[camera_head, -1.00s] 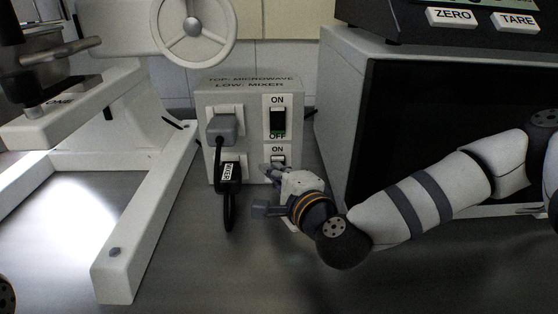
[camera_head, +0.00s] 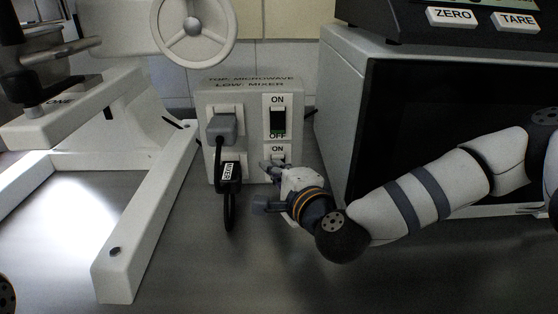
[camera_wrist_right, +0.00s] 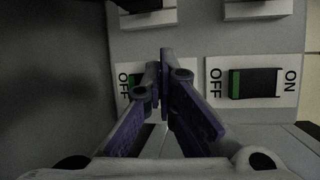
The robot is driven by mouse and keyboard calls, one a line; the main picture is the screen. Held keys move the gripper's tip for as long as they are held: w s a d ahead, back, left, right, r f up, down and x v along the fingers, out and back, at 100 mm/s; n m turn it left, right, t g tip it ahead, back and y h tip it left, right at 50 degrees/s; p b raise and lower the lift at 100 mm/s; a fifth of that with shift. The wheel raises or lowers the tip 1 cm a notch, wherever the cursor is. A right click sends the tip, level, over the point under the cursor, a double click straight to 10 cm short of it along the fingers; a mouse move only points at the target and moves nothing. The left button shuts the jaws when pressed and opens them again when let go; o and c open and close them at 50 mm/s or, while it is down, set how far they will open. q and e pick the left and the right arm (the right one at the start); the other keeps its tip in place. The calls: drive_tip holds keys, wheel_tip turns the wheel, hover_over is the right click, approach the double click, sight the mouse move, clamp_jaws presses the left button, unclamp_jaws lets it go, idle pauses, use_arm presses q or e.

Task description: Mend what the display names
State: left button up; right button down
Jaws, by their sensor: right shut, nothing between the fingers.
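A grey switch box (camera_head: 250,96) stands on the table, labelled "TOP: MICROWAVE" and "LOW: MIXER". Its upper rocker switch (camera_head: 278,120) shows green at the OFF end, also in the right wrist view (camera_wrist_right: 254,84). My left gripper is out of view.
A plug (camera_head: 222,128) sits in the upper socket; a cable tagged MIXER (camera_head: 228,172) hangs from the lower one. The white mixer (camera_head: 128,270) stands left, the microwave (camera_head: 338,85) right. The grey table front (camera_head: 210,285) is clear.

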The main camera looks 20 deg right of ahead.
drive_tip(key=shift+s, duration=0.1)
drive_tip(key=shift+s+a, duration=0.2)
drive_tip(key=shift+s, duration=0.4)
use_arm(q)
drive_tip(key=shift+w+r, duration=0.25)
use_arm(e)
drive_tip(key=shift+f, duration=0.1)
drive_tip(key=shift+s+a+f+p, duration=0.1)
drive_tip(key=shift+s+a+p, duration=0.15)
drive_tip(key=shift+s, duration=0.45)
drive_tip(key=shift+s+a+f+p, duration=0.15)
drive_tip(key=shift+s+p, duration=0.1)
drive_tip(key=shift+s, duration=0.45)
drive_tip(key=shift+s+a+r+p, duration=0.1)
drive_tip(key=shift+s+a+p, duration=0.15)
drive_tip(key=shift+s, duration=0.45)
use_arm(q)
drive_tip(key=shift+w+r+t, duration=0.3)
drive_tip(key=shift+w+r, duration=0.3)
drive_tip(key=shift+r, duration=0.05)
use_arm(e)
drive_tip(key=shift+s+f, duration=0.2)
drive_tip(key=shift+s, duration=0.15)
